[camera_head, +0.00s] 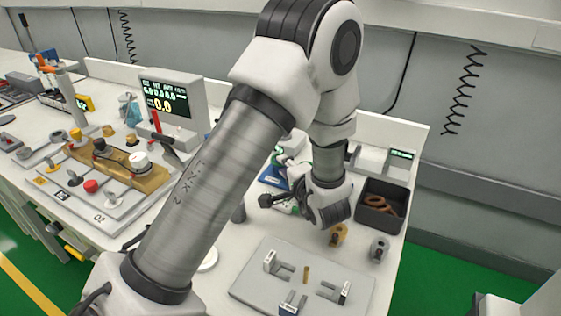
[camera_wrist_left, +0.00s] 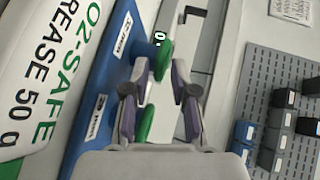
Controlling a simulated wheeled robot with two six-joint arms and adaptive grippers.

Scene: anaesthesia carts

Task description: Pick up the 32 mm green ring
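In the left wrist view a green ring (camera_wrist_left: 165,60) shows in pieces above and below the left finger, which hides part of it. It is close by the blue holder (camera_wrist_left: 103,85) with white labels. My left gripper (camera_wrist_left: 161,95) has its two fingers apart, with a gap between them, and the ring is at that gap. Whether the fingers touch it I cannot tell. In the head view the left gripper (camera_head: 275,200) is small and dark, beside the blue holder (camera_head: 272,178). A little green (camera_head: 278,157) shows behind it. My right gripper is not in view.
A white tube with green print (camera_wrist_left: 40,75) lies beside the holder. A black bin (camera_head: 380,207) with brown rings stands at right. A grey plate (camera_head: 262,290) with fixtures lies in front. Brass (camera_head: 338,234) and grey (camera_head: 379,248) parts stand near the bin.

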